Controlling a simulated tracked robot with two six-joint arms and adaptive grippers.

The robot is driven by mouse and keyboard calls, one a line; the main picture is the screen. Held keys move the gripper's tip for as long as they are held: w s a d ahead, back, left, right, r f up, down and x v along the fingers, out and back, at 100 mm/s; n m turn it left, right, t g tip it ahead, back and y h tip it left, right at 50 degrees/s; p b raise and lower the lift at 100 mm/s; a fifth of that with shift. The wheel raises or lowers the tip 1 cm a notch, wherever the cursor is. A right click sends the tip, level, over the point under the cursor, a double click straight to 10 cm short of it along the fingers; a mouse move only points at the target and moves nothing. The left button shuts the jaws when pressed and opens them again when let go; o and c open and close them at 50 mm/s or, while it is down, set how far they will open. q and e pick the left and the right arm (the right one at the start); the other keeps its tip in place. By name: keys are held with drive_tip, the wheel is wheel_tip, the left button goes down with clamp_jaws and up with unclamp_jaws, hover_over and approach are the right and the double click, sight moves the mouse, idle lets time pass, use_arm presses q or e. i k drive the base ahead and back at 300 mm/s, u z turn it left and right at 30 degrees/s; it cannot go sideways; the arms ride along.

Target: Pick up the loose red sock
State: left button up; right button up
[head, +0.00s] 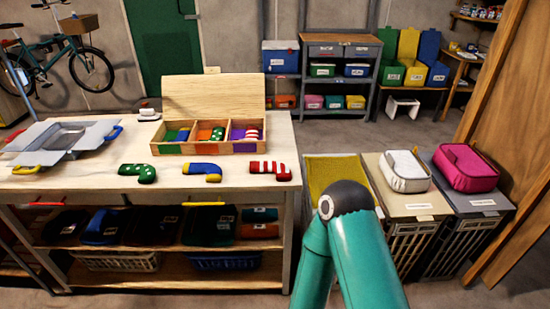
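The loose red sock (270,170) has white stripes. It lies flat near the front right edge of the pale wooden table (190,103). To its left lie a blue sock (203,171) with a yellow part and a green sock (138,172) with light spots. Behind them an open wooden box (207,148) has three compartments. The right, purple one holds a red-and-white striped item (251,133). A teal arm link of mine with a dark joint rises at the lower right, apart from the red sock. Neither of my grippers shows.
A grey tray (62,142) with yellow and blue handles sits on the table's left. Grey bins (410,205) with a white bag (404,171) and a pink bag (465,168) stand right of the table. A wooden panel (512,130) edges the right side.

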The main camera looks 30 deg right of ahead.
sight(283, 174)
drive_tip(key=z, duration=0.25)
drive_tip(key=i, duration=1.05)
drive_tip(key=z, duration=0.3)
